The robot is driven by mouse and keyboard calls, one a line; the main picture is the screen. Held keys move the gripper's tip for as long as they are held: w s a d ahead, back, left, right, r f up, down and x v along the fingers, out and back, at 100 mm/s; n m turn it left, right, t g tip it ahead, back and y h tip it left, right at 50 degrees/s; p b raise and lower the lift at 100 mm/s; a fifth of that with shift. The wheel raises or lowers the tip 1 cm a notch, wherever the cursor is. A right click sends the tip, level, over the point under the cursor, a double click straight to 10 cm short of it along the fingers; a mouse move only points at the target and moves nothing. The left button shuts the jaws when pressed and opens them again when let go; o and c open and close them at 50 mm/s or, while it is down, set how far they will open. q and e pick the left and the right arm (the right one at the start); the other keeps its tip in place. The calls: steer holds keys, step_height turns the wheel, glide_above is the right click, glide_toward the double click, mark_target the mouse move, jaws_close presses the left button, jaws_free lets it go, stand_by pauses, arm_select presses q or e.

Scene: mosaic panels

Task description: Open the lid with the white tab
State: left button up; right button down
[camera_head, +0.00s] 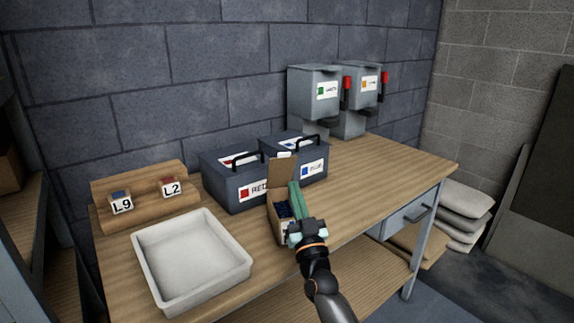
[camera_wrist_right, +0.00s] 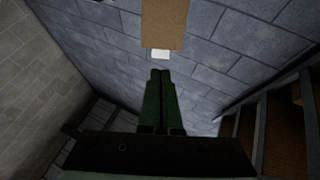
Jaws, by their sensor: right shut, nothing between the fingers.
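A small cardboard box (camera_head: 279,233) stands near the front edge of the table. Its brown lid (camera_head: 281,174) stands up, raised at the far side. In the right wrist view the lid (camera_wrist_right: 165,20) hangs into the top of the picture with a white tab (camera_wrist_right: 160,54) at its end. My right gripper (camera_head: 293,184) is shut and empty, its green fingers along the right side of the box opening. In the wrist view the fingertips (camera_wrist_right: 160,72) appear just below the white tab, with a small gap. My left gripper is not in view.
Dark blue contents (camera_head: 283,210) show in the box. Dark bins with red (camera_head: 228,191) and blue (camera_head: 312,179) labels stand behind it. A white tray (camera_head: 190,260) lies left, below a wooden rack (camera_head: 144,190). Two grey dispensers (camera_head: 315,95) stand at the back. The table's right side is clear.

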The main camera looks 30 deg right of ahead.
mark_target(284, 155)
steer(key=x, duration=0.7)
steer(key=shift+w+d+r, duration=0.1)
steer(key=shift+w, duration=0.2)
steer(key=r+p, duration=0.1)
steer(key=p, duration=0.2)
steer(key=w+r+g+p, duration=0.1)
steer(key=p, duration=0.2)
steer(key=shift+w+d+r, duration=0.1)
steer(key=shift+w+d, duration=0.15)
steer(key=shift+w, duration=0.05)
steer(key=w, duration=0.1)
steer(key=w+b, duration=0.1)
steer(key=w+d, duration=0.1)
steer(key=shift+w+r, duration=0.25)
steer(key=shift+r, duration=0.1)
steer(key=shift+w+d+r+b, duration=0.15)
steer(key=shift+w+r+b, duration=0.1)
steer(key=shift+w+b, duration=0.1)
steer(key=shift+s+f, duration=0.1)
steer(key=shift+s, duration=0.05)
